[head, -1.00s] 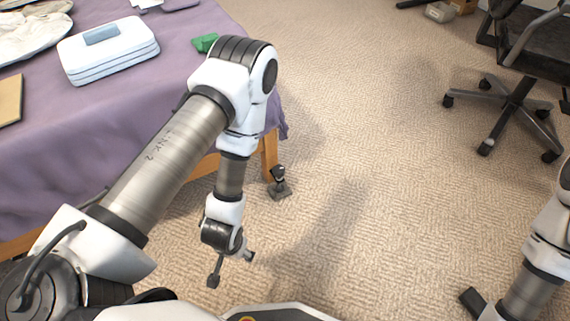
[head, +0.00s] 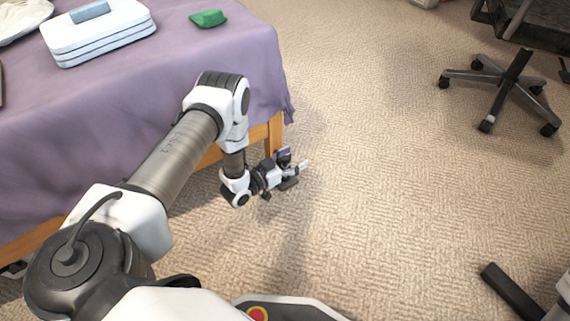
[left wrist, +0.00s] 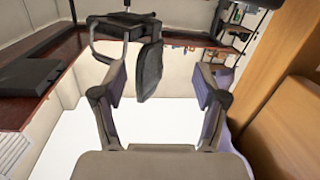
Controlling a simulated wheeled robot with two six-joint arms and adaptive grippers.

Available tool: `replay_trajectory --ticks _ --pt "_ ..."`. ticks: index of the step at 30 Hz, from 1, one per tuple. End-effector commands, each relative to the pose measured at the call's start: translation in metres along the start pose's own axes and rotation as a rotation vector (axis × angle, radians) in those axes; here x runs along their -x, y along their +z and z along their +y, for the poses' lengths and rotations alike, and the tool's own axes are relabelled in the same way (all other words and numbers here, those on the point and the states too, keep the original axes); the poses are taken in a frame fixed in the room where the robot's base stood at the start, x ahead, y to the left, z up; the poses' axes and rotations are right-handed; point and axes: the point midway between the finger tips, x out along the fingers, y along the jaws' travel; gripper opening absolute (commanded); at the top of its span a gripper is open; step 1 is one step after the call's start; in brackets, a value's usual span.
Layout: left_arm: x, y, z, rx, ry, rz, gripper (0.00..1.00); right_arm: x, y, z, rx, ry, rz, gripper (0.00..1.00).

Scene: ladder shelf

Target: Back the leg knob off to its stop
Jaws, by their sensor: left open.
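The wooden table leg (head: 274,132) stands at the corner of the cloth-covered table. Its dark foot and the leg knob are not discernible in the head view, where my left gripper covers that spot. My left gripper (head: 294,171) is low beside the leg, pointing right. In the left wrist view its two fingers (left wrist: 160,78) are spread wide with nothing between them. Tan wood, seemingly the leg (left wrist: 285,95), fills the right side there, outside the right finger. No knob shows in that view. My right gripper is not in view.
A wheeled chair (head: 505,75) stands at right. Carpet (head: 390,170) between is clear.

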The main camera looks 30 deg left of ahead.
Motion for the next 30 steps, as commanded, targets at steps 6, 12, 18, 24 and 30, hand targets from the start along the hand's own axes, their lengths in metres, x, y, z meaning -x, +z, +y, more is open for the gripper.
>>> replay_trajectory --ticks 6,12,18,24,30 --pt "0.043 0.077 -0.074 -0.080 -0.024 0.090 0.72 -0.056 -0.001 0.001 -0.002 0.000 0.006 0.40" --pt "0.022 0.076 -0.076 -0.083 -0.024 0.091 0.72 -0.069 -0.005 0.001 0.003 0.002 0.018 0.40" --pt "-0.017 0.074 -0.077 -0.082 -0.025 0.089 0.72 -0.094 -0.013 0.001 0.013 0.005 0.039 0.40" --pt "-0.032 0.069 -0.077 -0.080 -0.026 0.086 0.72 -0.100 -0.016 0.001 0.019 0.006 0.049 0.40" --pt "-0.032 0.067 -0.077 -0.080 -0.027 0.086 0.65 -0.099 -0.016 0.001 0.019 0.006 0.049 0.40"
